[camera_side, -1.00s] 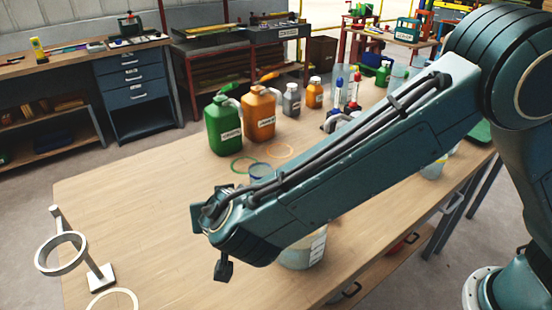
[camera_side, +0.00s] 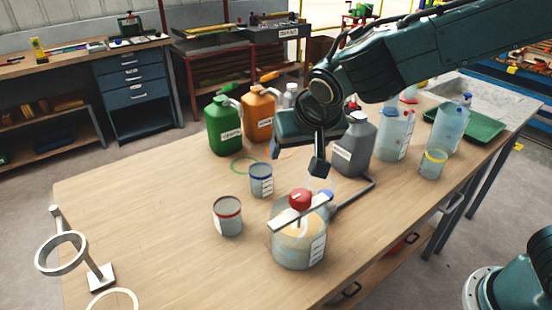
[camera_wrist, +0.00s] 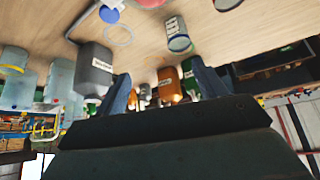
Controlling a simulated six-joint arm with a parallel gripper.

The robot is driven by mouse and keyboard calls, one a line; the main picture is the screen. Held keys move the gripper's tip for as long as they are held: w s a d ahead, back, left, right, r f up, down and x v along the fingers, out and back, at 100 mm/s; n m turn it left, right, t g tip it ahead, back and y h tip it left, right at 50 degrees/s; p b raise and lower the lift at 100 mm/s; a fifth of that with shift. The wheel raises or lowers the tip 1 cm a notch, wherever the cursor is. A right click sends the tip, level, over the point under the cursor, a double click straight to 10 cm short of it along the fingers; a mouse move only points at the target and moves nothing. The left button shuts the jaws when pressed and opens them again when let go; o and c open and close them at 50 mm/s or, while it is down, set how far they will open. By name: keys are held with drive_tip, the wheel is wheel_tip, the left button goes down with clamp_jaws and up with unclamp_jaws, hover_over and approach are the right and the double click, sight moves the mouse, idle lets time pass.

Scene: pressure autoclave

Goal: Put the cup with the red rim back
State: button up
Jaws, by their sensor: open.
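The cup with the red rim (camera_side: 227,217) stands upright on the wooden table, left of the clear pot (camera_side: 290,255) with a metal bar and red knob. It looks empty. In the wrist view a red-rimmed edge (camera_wrist: 228,4) shows at the top, cut off by the frame. My gripper (camera_side: 300,152) is above the table, behind and right of the cup and well apart from it. In the wrist view my gripper (camera_wrist: 162,85) has its two fingers spread with nothing held between them.
A blue-rimmed cup (camera_side: 261,181) stands close behind the red-rimmed one. A green jug (camera_side: 222,125), an orange jug (camera_side: 258,117) and a grey bottle (camera_side: 354,148) stand farther back. A yellow-rimmed cup (camera_side: 433,165) is at right. A ring stand (camera_side: 100,278) is at front left.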

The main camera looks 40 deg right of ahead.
drive_tip(key=s+d+r+n+y, duration=0.2)
drive_tip(key=s+d+r, duration=0.4)
drive_tip(key=s+d, duration=0.55)
drive_tip(key=s+d+n, duration=0.2)
drive_tip(key=s+d, duration=0.2)
drive_tip(key=s, duration=0.8)
drive_tip(key=shift+s+d+f+g, duration=0.15)
drive_tip(key=shift+d+f+g, duration=0.2)
drive_tip(key=shift+f, duration=0.1)
